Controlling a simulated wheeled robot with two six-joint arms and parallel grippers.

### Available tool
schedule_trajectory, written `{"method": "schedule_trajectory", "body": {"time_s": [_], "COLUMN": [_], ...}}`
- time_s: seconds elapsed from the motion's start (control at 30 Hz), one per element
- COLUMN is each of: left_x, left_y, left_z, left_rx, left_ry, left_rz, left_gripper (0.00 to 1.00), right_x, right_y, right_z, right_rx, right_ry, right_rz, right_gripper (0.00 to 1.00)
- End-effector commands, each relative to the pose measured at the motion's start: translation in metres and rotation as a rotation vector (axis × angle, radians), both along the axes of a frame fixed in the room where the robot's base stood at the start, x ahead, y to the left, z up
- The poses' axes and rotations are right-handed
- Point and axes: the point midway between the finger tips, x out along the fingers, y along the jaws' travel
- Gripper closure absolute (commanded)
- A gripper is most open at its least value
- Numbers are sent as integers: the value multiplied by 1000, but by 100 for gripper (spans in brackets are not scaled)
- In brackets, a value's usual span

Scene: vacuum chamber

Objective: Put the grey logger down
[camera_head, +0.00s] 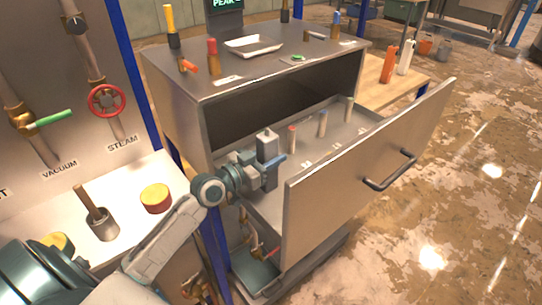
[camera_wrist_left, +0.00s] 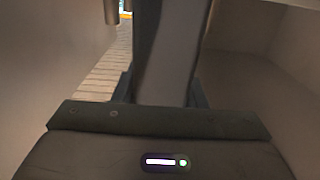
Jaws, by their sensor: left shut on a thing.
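The grey logger (camera_head: 267,145) is an upright grey block with a small knob on top. My left gripper (camera_head: 270,168) is shut on it, inside the left part of the open drawer (camera_head: 335,187). In the left wrist view the logger (camera_wrist_left: 170,50) stands as a dark grey block between the fingers. I cannot tell whether its base touches the drawer floor. My right gripper is not in view.
Several capped cylinders stand in the drawer, including a red-topped one (camera_head: 291,138) and a blue-topped one (camera_head: 322,124). The drawer's tall front panel (camera_head: 345,190) is near the gripper. The cabinet top (camera_head: 215,83) holds a white tray (camera_head: 253,45).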

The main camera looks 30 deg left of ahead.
Motion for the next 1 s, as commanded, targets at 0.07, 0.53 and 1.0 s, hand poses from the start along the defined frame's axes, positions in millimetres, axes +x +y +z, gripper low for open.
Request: {"method": "schedule_trajectory", "body": {"time_s": [0.07,0.53,1.0], "left_x": [0,0,-34], "left_y": [0,0,14], "left_z": [1,-2,-1], "left_rx": [1,1,8], "left_ry": [-1,1,4], "left_rz": [0,0,-2], "left_gripper": [90,40,40], "right_x": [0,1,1], "right_y": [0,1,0], "right_z": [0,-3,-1], "right_rx": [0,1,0], "right_ry": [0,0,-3], "right_rz": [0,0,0], "right_gripper": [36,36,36]}}
